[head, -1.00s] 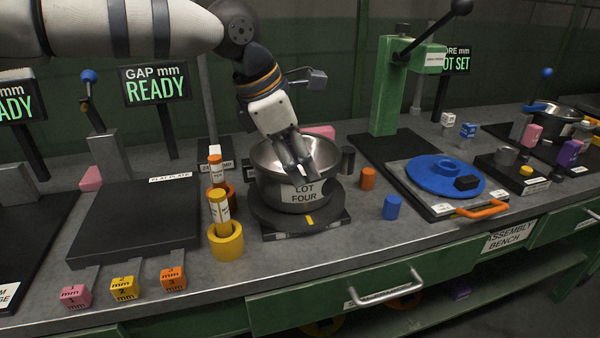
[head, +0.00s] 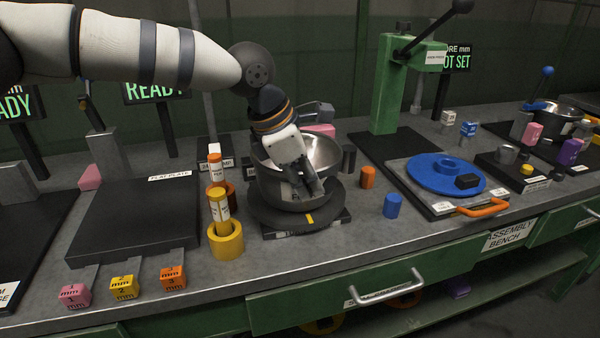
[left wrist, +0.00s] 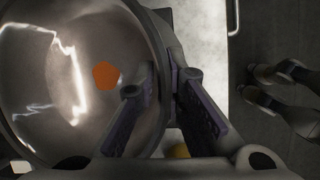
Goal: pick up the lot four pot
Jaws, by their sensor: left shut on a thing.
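The steel pot (head: 327,152) is over the round black stand (head: 262,217) in the head view, its shiny bowl leaning. Whether its base still touches the stand is hard to tell. My left gripper (head: 304,197) is shut on the pot's near wall and covers the spot where its lot label was. In the left wrist view the pot's bright inside (left wrist: 45,75) fills the left, and the gripper's fingers (left wrist: 163,112) straddle the wall, one inside and one outside.
A yellow cup (head: 226,243) with a yellow-capped peg stands close left of the stand. Orange (head: 368,177) and blue (head: 393,206) cylinders stand to the right. A green press (head: 392,90) rises behind. Bare bench lies in front.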

